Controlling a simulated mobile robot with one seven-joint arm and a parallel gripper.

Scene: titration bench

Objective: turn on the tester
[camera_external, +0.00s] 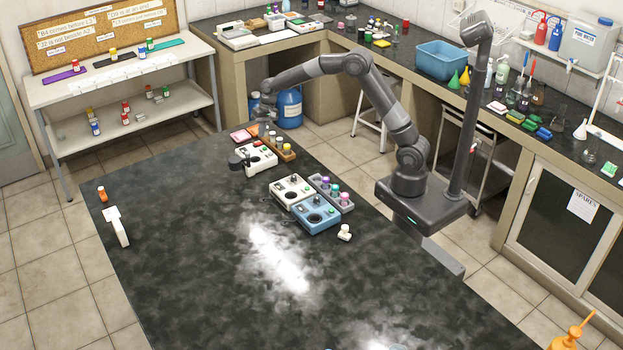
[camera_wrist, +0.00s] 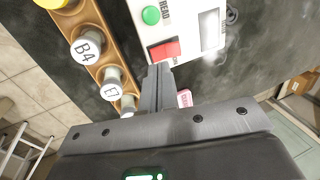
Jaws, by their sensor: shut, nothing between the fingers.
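The likely tester is a white box with a green round button, a red rectangular switch and a pale display, in the wrist view (camera_wrist: 188,20). In the external view it appears to be the white unit (camera_external: 262,158) at the far edge of the dark table. The red switch (camera_wrist: 165,50) lies just beyond my fingertips. My gripper (camera_wrist: 158,68) is shut and empty, its tips beside the switch; I cannot tell whether they touch it. In the external view my gripper (camera_external: 266,130) is above the far side of the unit, small and partly merged with the arm.
An orange rack (camera_wrist: 95,45) with capped vials stands close left of the tester. A pink item (camera_wrist: 185,98) lies near my fingers. Another white unit (camera_external: 290,188), a blue unit (camera_external: 314,213) and a grey vial rack (camera_external: 343,203) stand nearer my base.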

